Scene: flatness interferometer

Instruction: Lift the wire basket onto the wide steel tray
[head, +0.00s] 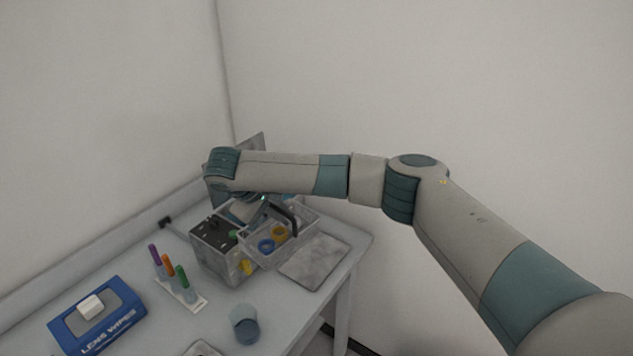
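The wire basket (262,258) is a grey open box with a dark handle (288,215) and blue and yellow rings inside. It is at the back of the bench, behind and left of the wide steel tray (316,263). The tray is flat, grey and bare where it shows. I cannot tell whether the basket is clear of the bench. My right arm reaches in from the right above the basket. My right gripper (262,205) is at the handle, partly hidden under the arm, and its fingers do not show clearly. My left gripper is not in view.
A grey instrument box (216,250) with a black top stands against the basket's left side. Colored pens (168,268) stand in a white holder. A blue lens wipes box (97,316) and a blue-grey cup (244,324) are nearer. Walls close off the back and left.

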